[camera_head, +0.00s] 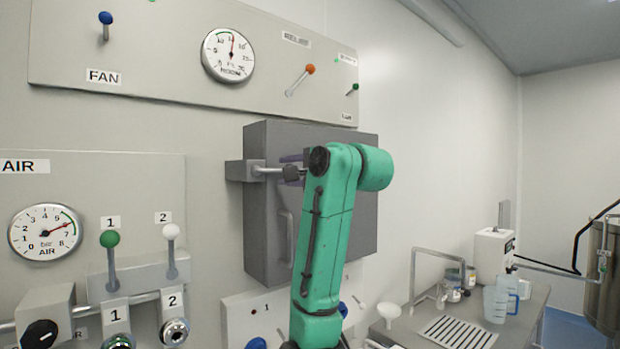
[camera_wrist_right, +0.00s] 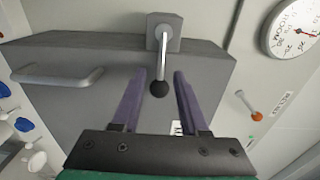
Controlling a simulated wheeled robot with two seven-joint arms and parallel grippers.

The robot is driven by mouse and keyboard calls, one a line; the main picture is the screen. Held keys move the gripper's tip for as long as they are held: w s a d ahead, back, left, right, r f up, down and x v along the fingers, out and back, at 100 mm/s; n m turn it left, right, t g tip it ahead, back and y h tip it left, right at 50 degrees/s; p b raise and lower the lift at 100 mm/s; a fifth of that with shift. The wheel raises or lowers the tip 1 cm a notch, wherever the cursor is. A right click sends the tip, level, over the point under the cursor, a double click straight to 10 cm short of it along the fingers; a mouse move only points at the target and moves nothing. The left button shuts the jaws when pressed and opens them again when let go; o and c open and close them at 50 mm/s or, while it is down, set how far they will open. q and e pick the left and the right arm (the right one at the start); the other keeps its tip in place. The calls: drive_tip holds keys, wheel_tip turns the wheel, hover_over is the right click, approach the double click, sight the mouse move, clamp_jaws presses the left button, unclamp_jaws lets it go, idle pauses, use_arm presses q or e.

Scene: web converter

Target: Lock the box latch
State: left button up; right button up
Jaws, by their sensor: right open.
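The dark grey box (camera_head: 265,220) is fixed on the wall, with its front closed as far as I can see. Its latch (camera_head: 270,170) is at the upper left side: a metal rod from a grey block, ending in a black knob. In the head view the rod points right, across the box edge. My right gripper (camera_head: 290,158) is at the knob, partly hidden by my green arm. In the right wrist view its two purple fingers (camera_wrist_right: 159,76) are open on either side of the black knob (camera_wrist_right: 159,89), with gaps visible on both sides. My left gripper is not in view.
A bar handle (camera_wrist_right: 58,76) stands out from the box front. A panel with a gauge (camera_head: 229,55) and an orange-tipped lever (camera_head: 310,69) is above. The AIR panel (camera_head: 150,170) with levers is at left. A bench (camera_head: 400,338) with jugs is at right.

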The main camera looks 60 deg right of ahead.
drive_tip(key=b+v, duration=0.6)
drive_tip(key=v, duration=0.5)
drive_tip(key=shift+s, duration=0.4)
drive_tip(key=shift+w, duration=0.1)
drive_tip(key=shift+a, duration=0.1)
